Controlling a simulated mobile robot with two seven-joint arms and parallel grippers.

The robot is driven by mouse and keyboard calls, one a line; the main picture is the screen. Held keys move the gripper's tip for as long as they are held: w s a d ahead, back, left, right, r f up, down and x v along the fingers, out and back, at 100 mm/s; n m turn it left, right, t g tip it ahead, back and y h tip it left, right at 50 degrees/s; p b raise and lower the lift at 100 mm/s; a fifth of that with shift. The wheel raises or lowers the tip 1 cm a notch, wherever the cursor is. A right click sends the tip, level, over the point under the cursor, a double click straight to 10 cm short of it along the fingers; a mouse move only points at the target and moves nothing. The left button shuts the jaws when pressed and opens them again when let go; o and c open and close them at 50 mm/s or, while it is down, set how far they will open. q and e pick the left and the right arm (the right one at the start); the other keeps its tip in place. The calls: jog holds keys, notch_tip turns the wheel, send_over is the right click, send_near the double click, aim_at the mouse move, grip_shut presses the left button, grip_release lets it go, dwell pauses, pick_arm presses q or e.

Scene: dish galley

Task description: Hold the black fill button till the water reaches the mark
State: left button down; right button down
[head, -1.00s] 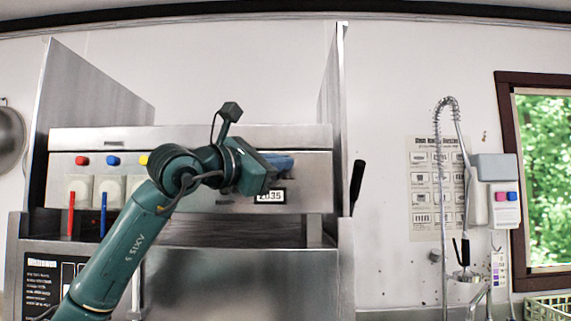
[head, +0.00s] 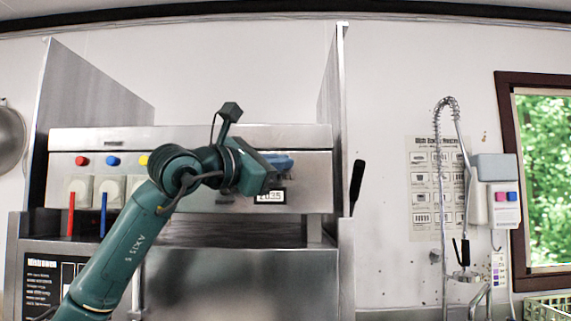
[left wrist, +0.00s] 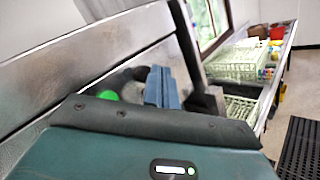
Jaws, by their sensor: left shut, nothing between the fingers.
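My left gripper (head: 284,162) is at the right part of the steel machine's front panel (head: 315,165), its blue fingers shut and empty. In the left wrist view the shut fingers (left wrist: 163,88) point at the panel, and I cannot tell whether they touch it. The black fill button does not show clearly; the gripper and arm cover part of the panel. A green button (left wrist: 107,95) shows left of the fingers in the left wrist view. Neither the water nor its mark is in sight. My right gripper is not in view.
Red (head: 82,160), blue (head: 113,160) and yellow (head: 144,159) buttons sit on the panel's left. A small display (head: 270,196) is below my gripper. A black-handled lever (head: 357,180) stands right of the machine. A spray hose (head: 450,110) hangs farther right.

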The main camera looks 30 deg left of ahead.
pick_arm(q)
jog(key=shift+w, duration=0.15)
jog(key=shift+w+a, duration=0.2)
jog(key=shift+w+a, duration=0.3)
jog(key=shift+w, duration=0.1)
dwell(2.3)
dwell(1.4)
jog(key=shift+s+d, duration=0.5)
jog(key=shift+s, duration=0.25)
jog(key=s+d, duration=0.1)
jog(key=s+b, duration=0.1)
jog(key=s, duration=0.1)
jog(key=s+d, duration=0.1)
jog(key=shift+s+d+b, duration=0.15)
jog(key=shift+d+b, duration=0.15)
jog(key=shift+b, duration=0.05)
